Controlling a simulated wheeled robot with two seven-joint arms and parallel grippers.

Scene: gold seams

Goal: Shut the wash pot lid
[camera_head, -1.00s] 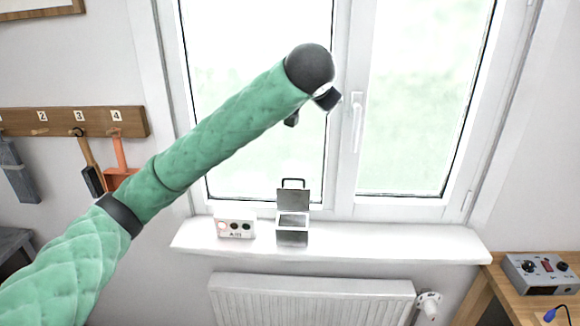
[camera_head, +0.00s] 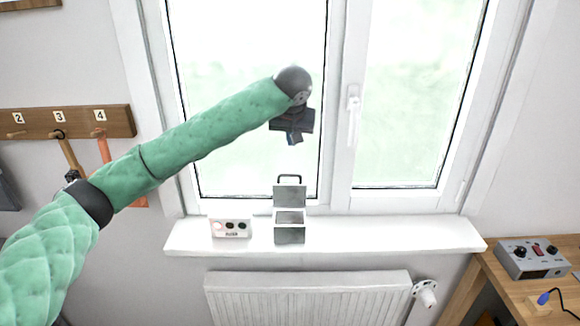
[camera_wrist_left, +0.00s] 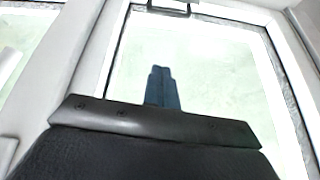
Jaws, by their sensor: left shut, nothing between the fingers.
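The wash pot (camera_head: 290,236) is a small grey metal box on the white windowsill. Its lid (camera_head: 290,196) stands open and upright at the back, with a dark handle loop (camera_head: 292,179) on top. My left gripper (camera_head: 294,141) is shut and empty, pointing down in the air above the lid, apart from it. In the left wrist view the shut fingers (camera_wrist_left: 162,86) show against the bright window, and a dark loop like the lid's handle (camera_wrist_left: 168,8) shows at the top edge. My right gripper is not in view.
A white box with dark knobs and a red-lit round (camera_head: 230,227) stands left of the pot on the windowsill (camera_head: 400,236). The sill right of the pot is clear. The window handle (camera_head: 352,108) is right of my gripper. A radiator (camera_head: 308,297) is below.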

